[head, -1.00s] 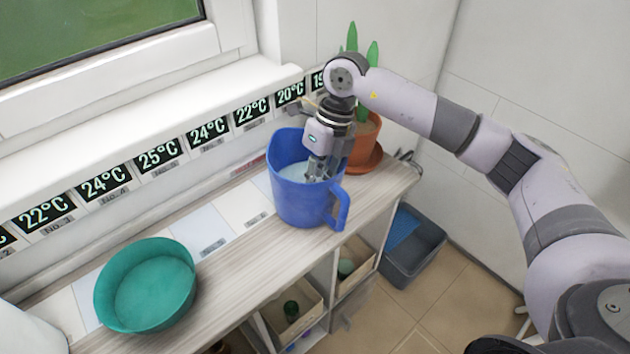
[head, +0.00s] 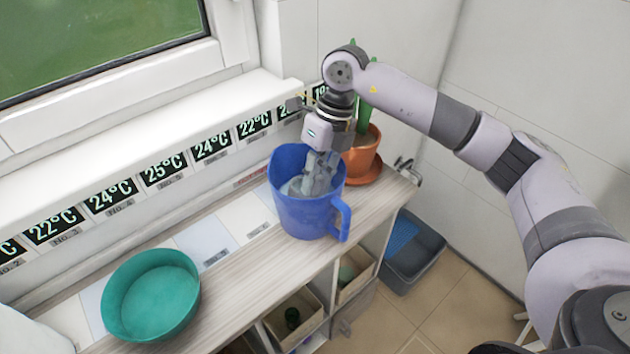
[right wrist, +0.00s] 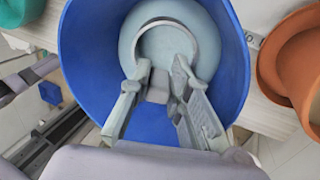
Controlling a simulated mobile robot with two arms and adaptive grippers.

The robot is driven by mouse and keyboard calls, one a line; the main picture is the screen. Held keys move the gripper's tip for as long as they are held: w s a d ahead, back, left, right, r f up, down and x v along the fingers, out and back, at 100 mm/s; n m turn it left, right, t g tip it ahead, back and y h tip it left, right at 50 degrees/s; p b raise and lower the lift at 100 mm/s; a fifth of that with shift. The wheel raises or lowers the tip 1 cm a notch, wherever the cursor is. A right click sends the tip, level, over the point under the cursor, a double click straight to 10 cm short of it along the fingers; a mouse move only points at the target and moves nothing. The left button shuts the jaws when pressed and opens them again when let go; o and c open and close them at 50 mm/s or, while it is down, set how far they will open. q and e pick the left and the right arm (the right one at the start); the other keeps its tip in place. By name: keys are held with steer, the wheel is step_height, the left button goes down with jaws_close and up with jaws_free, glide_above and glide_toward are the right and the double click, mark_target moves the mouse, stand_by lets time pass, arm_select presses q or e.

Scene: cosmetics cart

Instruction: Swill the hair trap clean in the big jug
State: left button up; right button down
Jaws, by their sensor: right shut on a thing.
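The big blue jug (head: 306,217) stands upright on the wooden counter, its handle towards the front right. My right gripper (head: 314,190) points down into it, fingers inside the mouth. In the right wrist view the fingertips (right wrist: 160,75) are shut on a thin pale ring, the hair trap (right wrist: 166,22), over pale liquid (right wrist: 205,62) inside the jug. In the head view the fingers and jug wall largely hide the trap; I cannot tell how much is under the liquid. My left gripper is out of view.
A teal basin (head: 152,294) sits on the counter to the left. A potted plant in a terracotta pot (head: 362,158) stands close behind the jug's right side. Temperature labels line the wall below the window. A grey bin (head: 418,262) is on the floor.

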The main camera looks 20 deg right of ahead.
step_height(320, 180, up, 13)
steer(key=p, duration=0.8)
steer(key=shift+r, duration=0.2)
steer(key=shift+f, duration=0.1)
stand_by(1.2)
